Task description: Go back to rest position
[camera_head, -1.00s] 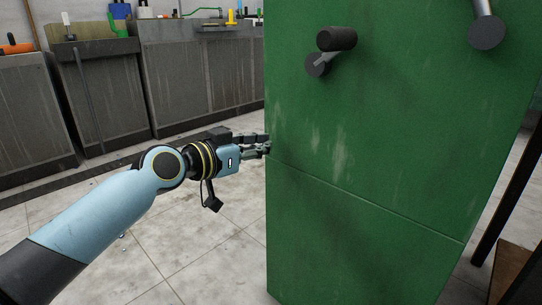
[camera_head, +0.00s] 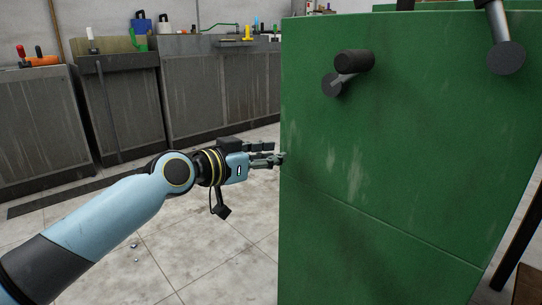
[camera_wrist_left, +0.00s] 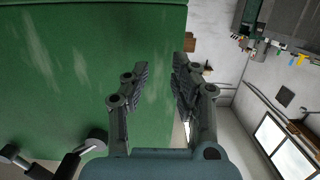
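My left gripper (camera_head: 279,153) reaches in from the left, with its fingertips at the left edge of a large green machine cabinet (camera_head: 400,160). In the left wrist view the gripper (camera_wrist_left: 161,65) has its two fingers apart, with nothing held between them. The green cabinet (camera_wrist_left: 60,80) fills the left and middle of that view, behind the fingers. I cannot tell whether the fingertips touch it. My right gripper is not in view.
A dark crank handle (camera_head: 352,70) sticks out of the cabinet front, with another handle (camera_head: 504,50) at upper right. Grey workbenches (camera_head: 205,90) carrying tools stand along the back left. Tiled floor (camera_head: 200,265) is open between them and the cabinet.

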